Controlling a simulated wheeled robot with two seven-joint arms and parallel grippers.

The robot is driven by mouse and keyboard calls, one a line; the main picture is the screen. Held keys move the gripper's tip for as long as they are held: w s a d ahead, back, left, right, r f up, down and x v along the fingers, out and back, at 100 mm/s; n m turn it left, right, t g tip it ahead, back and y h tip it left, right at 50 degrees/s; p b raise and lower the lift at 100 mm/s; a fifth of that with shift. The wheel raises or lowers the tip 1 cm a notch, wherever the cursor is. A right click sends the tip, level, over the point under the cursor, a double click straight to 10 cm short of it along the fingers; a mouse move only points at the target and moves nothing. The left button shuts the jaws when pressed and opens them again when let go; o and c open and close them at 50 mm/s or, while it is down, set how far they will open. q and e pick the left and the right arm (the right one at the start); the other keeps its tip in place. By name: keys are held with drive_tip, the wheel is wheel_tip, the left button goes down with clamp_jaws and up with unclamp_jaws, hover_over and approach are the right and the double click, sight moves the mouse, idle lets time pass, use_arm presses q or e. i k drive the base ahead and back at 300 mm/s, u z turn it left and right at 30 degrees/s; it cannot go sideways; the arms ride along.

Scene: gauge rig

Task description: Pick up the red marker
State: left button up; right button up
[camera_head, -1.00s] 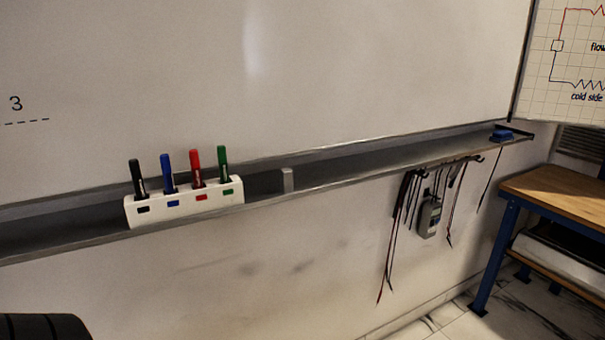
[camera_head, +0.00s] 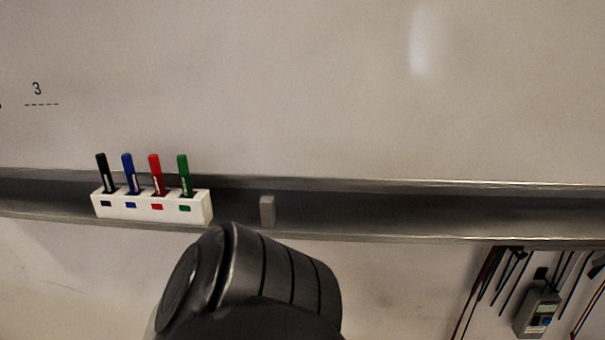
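The red marker (camera_head: 156,173) stands upright with a slight tilt in the white holder (camera_head: 120,210) on the whiteboard tray. It is third from the left, between the blue marker (camera_head: 130,172) and the green marker (camera_head: 184,174). The black marker (camera_head: 104,172) is at the left end. The holder's front hides the lower part of each marker. A dark grey rounded link of one of my arms fills the bottom middle, below and right of the holder and apart from the markers. Neither gripper's fingers show.
The grey tray (camera_head: 400,215) runs along the whiteboard's (camera_head: 300,80) lower edge. A small grey block (camera_head: 267,211) stands on it right of the holder. A handheld meter (camera_head: 537,312) and dark cables hang below the tray at right. The tray right of the block is clear.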

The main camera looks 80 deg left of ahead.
sight(154, 161)
drive_tip(key=i, duration=0.1)
drive_tip(key=u, duration=1.75)
